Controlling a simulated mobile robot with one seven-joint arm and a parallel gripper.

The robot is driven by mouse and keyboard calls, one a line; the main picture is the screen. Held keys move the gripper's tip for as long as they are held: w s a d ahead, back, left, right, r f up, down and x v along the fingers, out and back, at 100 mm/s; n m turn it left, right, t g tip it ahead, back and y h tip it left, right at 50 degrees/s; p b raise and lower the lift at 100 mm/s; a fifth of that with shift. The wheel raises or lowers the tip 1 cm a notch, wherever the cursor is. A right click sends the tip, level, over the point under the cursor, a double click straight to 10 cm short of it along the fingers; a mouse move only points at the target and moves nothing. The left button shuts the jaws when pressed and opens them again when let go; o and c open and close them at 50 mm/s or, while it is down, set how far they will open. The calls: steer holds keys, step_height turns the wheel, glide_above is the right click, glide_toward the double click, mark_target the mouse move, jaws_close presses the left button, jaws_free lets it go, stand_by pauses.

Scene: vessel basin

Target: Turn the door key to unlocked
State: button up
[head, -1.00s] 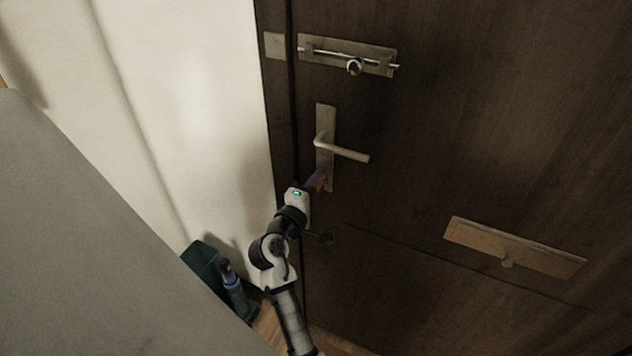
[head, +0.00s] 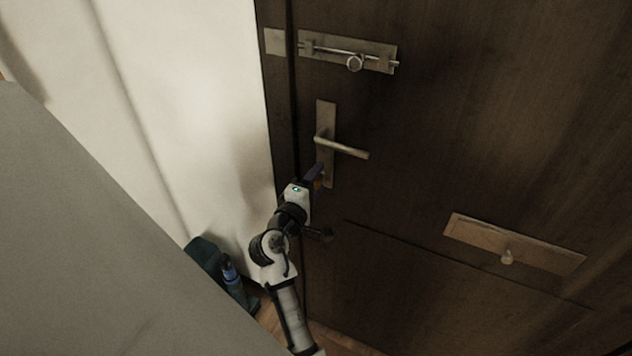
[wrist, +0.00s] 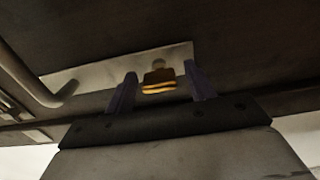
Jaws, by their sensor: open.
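The door key (wrist: 159,79) shows in the wrist view as a small brass-coloured piece at the lock plate (wrist: 90,76). My gripper (wrist: 160,88) is open, with one purple finger on each side of the key and a gap on both sides. In the head view my gripper (head: 318,174) is at the lower end of the upright lock plate (head: 326,115), below the lever handle (head: 343,148). The key is mostly hidden there by the fingers. The angle of the key in the lock is hard to tell.
A sliding bolt (head: 354,62) is mounted above the handle on the dark door (head: 480,130). A letter plate (head: 515,245) is at lower right. A pale wall (head: 190,90) is close on the left. A dark container with a blue bottle (head: 231,274) stands on the floor.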

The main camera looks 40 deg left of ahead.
steer(key=b+v, duration=0.4)
steer(key=v, duration=0.9)
steer(key=shift+s+d, duration=0.15)
steer(key=shift+s, duration=0.2)
